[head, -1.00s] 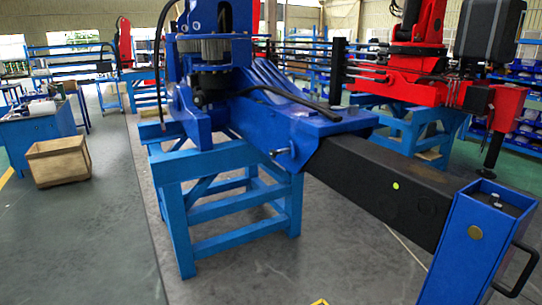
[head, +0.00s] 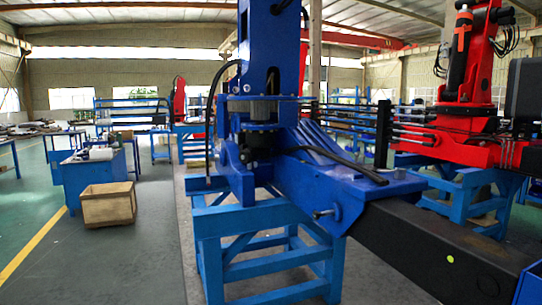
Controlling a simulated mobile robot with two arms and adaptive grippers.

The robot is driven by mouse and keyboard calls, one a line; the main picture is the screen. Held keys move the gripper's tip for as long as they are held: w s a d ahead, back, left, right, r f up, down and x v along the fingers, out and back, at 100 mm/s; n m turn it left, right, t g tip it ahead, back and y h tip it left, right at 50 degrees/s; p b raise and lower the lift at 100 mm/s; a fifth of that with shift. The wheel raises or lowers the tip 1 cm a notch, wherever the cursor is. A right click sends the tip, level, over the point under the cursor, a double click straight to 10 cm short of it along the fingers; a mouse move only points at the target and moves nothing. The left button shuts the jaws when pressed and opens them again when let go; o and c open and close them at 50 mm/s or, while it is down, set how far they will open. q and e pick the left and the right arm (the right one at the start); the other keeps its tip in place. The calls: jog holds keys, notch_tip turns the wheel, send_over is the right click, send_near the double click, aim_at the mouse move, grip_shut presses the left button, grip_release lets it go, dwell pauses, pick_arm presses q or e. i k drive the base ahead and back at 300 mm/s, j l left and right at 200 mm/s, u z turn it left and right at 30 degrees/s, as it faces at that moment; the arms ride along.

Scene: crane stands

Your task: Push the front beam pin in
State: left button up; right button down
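The blue crane (head: 262,150) rests on a blue steel stand (head: 262,262) in the middle of the head view. Its black beam (head: 440,250) reaches out of the blue housing toward the lower right. A small metal pin with a handle (head: 322,214) sticks out of the front side of the blue housing, near where the beam comes out. How deep the pin sits cannot be told from here. A yellow-green dot (head: 450,257) marks the beam's side. The blue end plate (head: 529,285) is cut off at the right edge. Neither of my grippers is in view.
A wooden crate (head: 108,204) stands on the floor at the left, by a blue workbench (head: 95,178). A red crane (head: 465,140) on another blue stand is behind at the right. The grey floor (head: 150,265) left of the front stand is clear.

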aim_at(316, 215)
jog(key=i+j, duration=0.7)
